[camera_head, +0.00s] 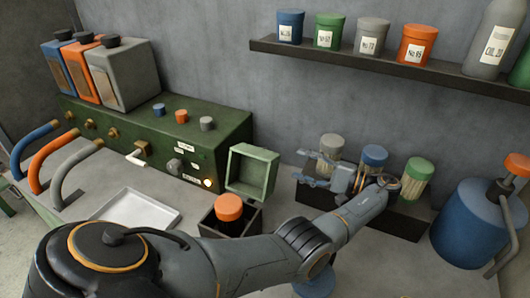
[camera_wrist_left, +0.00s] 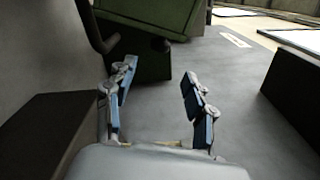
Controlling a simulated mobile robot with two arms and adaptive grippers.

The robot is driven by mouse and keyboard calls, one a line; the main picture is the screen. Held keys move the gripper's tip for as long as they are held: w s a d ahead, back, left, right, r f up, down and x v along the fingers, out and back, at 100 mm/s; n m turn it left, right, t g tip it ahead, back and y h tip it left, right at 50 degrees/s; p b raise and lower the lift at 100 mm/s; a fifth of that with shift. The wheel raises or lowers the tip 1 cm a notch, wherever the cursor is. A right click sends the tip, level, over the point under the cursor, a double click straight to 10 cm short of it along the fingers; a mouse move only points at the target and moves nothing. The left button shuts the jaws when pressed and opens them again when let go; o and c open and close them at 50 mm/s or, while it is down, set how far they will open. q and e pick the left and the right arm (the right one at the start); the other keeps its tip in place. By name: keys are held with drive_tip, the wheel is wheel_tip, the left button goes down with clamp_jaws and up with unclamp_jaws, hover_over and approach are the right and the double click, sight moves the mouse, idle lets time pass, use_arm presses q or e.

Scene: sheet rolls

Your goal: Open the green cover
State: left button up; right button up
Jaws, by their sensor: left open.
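The green cover (camera_head: 252,170) is a pale green, hollow square lid. In the head view it stands raised and tilted at the back of a small dark box (camera_head: 250,222), its hollow side facing the camera. An orange-topped item (camera_head: 229,207) sits in the box. My left gripper (camera_head: 305,169) is open and empty, to the right of the cover and apart from it, its fingers pointing left. In the left wrist view the spread fingers (camera_wrist_left: 158,75) have nothing between them. A green body (camera_wrist_left: 150,40) lies beyond them; I cannot tell whether it is the cover. My right gripper is not in view.
A dark rack (camera_head: 405,222) with several colour-capped jars stands close to my left gripper. A green machine (camera_head: 225,130) with knobs, a white tray (camera_head: 140,208) and curved pipes are to the left. A blue canister (camera_head: 465,225) is at right. A shelf (camera_head: 390,67) hangs above.

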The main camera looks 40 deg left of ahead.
sight(268, 154)
use_arm(q)
drive_tip(key=p+x, duration=0.3)
drive_tip(key=x, duration=0.8)
drive_tip(key=shift+s+a+f+p, duration=0.1)
drive_tip(key=shift+s+a+p, duration=0.05)
drive_tip(key=shift+a+p, duration=0.3)
clamp_jaws()
drive_tip(key=shift+a, duration=0.1)
